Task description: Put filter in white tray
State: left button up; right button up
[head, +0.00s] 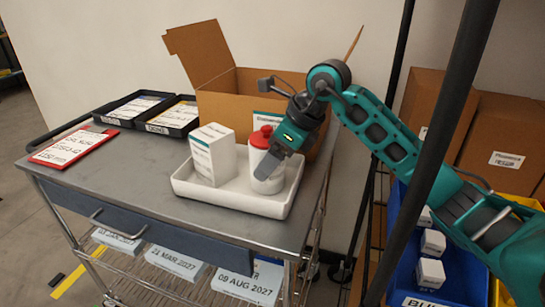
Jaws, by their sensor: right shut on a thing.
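The white tray (235,201) sits on the grey cart top. A white box with printed labels (214,155) stands in its left part. A white bottle with a red cap (262,180) stands upright at the tray's right part, apparently inside it. My right gripper (268,164) reaches in from the right and is shut on the bottle, its grey finger covering part of the bottle's side. I cannot read the labels to tell which item is the filter. My left gripper is not in view.
An open cardboard box (235,108) stands behind the tray. Two black trays with labels (172,129) and a red-edged sign (73,147) lie at the left. The cart top's front left (130,185) is clear. A black post (440,140) and blue bin (458,270) stand at the right.

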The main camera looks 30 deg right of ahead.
jog(key=o, duration=1.4)
jog(key=shift+o, duration=0.2)
jog(key=shift+r, duration=0.25)
jog(key=p+v, duration=0.1)
jog(key=v, duration=1)
jog(key=shift+s+r, duration=0.2)
jog(key=shift+s, duration=0.05)
jog(key=shift+d, duration=0.1)
